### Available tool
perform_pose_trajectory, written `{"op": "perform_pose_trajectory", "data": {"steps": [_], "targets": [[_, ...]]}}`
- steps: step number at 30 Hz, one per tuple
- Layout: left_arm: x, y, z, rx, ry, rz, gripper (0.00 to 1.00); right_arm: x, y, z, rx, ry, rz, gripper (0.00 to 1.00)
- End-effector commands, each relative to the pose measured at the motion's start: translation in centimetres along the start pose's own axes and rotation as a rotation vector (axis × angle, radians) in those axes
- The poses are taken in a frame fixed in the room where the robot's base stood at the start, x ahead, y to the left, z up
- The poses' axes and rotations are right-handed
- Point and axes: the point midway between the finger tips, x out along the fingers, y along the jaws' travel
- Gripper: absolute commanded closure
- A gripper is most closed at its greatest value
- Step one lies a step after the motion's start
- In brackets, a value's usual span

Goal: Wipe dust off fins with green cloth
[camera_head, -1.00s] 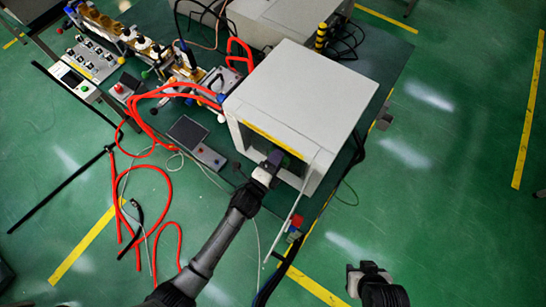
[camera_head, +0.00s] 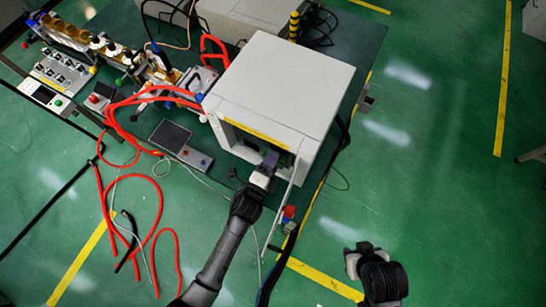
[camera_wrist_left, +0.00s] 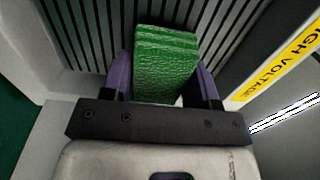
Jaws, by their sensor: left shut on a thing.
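The green cloth (camera_wrist_left: 166,62) is a folded block held between the purple fingers of my left gripper (camera_wrist_left: 165,80) in the left wrist view. Behind it are the dark fins (camera_wrist_left: 90,30), vertical slats inside the cabinet. The cloth overlaps the fins in the picture; I cannot tell whether it touches them. In the head view, my left gripper (camera_head: 269,162) reaches into the open front of the white cabinet (camera_head: 280,85), and the cloth is hard to make out there. My right gripper (camera_head: 362,252) is at the lower right, away from the cabinet, and its fingers are unclear.
The cabinet door (camera_head: 283,205) stands open right of my left arm. A yellow high-voltage label (camera_wrist_left: 295,55) borders the opening. Red hoses (camera_head: 125,130) and a small screen box (camera_head: 172,137) lie left. The green floor at right is clear.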

Motion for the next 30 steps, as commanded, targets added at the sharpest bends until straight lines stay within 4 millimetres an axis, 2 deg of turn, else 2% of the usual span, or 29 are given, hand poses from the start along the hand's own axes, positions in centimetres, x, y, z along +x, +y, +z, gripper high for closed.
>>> {"op": "perform_pose_trajectory", "data": {"steps": [9,15,30], "targets": [[-3.2,-0.1,0.0,0.000,-0.001,0.002,0.65,-1.0,-0.1,-0.3,0.003,0.001,-0.002,0.57],[-4.6,-0.1,0.0,0.000,0.000,0.001,0.65,-1.3,-0.2,-0.5,0.007,0.001,-0.006,0.57],[-5.1,0.0,0.0,0.000,0.000,0.001,0.65,-1.3,-0.2,-0.5,0.010,0.002,-0.008,0.57]]}}
